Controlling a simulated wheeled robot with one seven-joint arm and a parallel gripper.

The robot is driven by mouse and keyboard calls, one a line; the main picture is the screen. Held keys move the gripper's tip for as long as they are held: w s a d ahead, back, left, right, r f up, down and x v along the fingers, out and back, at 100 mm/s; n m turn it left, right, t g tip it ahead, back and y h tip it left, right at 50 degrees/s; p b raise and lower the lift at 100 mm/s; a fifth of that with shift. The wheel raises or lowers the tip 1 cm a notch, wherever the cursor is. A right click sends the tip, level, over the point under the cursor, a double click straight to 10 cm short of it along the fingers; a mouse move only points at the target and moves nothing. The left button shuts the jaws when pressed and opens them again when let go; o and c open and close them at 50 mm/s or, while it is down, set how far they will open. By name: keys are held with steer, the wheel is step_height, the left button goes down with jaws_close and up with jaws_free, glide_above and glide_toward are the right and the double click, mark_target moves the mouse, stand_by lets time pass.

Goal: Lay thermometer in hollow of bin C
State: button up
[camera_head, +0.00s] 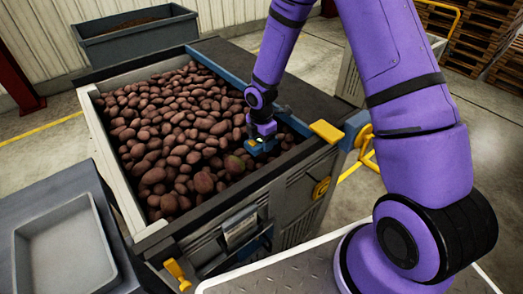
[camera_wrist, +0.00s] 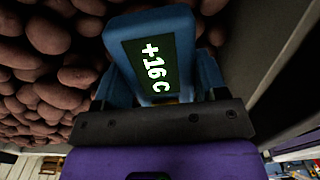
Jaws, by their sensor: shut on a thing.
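My gripper (camera_head: 262,140) is at the right inner side of a bin full of reddish-brown potatoes (camera_head: 170,130), low over the potatoes. In the wrist view my gripper (camera_wrist: 165,95) is shut on the thermometer (camera_wrist: 125,35), a blue block with a dark display reading "+16C". The thermometer is close above or against the potatoes; I cannot tell whether it touches them. In the head view it is hard to separate from the blue fingers. The bin's pale rim (camera_head: 117,175) shows on the left. No letter C and no clear hollow can be made out.
A grey bin (camera_head: 135,40) stands behind. An empty grey tray (camera_head: 65,250) lies at the lower left. A yellow flap (camera_head: 326,131) and a blue part stand at the bin's right edge, near my arm. Pallets (camera_head: 480,45) are at the back right.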

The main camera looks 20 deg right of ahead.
mark_target(261, 156)
steer(key=shift+f, duration=2.3)
steer(key=shift+f, duration=0.15)
steer(key=o, duration=1.1)
steer(key=shift+c, duration=0.2)
